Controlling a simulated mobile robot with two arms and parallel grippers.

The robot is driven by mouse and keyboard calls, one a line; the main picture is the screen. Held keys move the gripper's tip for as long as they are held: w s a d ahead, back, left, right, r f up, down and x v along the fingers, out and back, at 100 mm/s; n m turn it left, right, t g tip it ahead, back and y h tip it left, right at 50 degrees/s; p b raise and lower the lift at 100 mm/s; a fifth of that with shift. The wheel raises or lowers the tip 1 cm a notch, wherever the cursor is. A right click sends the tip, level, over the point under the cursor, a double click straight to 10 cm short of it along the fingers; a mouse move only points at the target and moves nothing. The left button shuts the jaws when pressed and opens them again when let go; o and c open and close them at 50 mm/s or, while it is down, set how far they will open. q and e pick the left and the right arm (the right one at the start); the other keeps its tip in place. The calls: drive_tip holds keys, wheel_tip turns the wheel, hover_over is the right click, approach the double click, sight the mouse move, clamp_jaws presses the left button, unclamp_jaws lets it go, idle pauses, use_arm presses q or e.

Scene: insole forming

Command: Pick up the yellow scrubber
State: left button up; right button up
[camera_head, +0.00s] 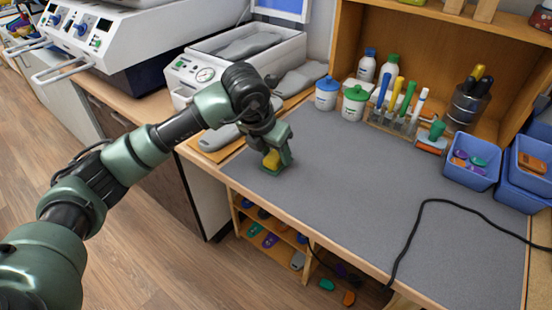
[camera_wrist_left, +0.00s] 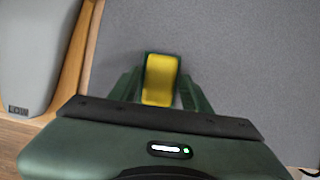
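The yellow scrubber (camera_head: 271,160) is at the left end of the grey mat in the head view, near its front left edge. In the left wrist view the scrubber (camera_wrist_left: 160,80) shows as a yellow block with a dark green edge. My left gripper (camera_head: 276,163) comes down over it. Its fingers (camera_wrist_left: 161,90) stand on both sides of the scrubber, with no clear gap seen. Whether the scrubber touches the mat or is just above it is hard to tell. My right gripper is not in view.
The grey mat (camera_head: 350,185) is largely clear, with a black cable (camera_head: 425,205) on its right. A rack of colored tools (camera_head: 398,118), a green-handled brush (camera_head: 434,137), white bottles (camera_head: 367,66) and blue bins (camera_head: 470,175) stand behind. Grey insole forms (camera_head: 218,138) lie left of the gripper.

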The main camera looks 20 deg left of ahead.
sight(275, 156)
use_arm(q)
clamp_jaws()
wheel_tip(275, 156, up, 20)
drive_tip(key=b, duration=0.1)
idle(0.4)
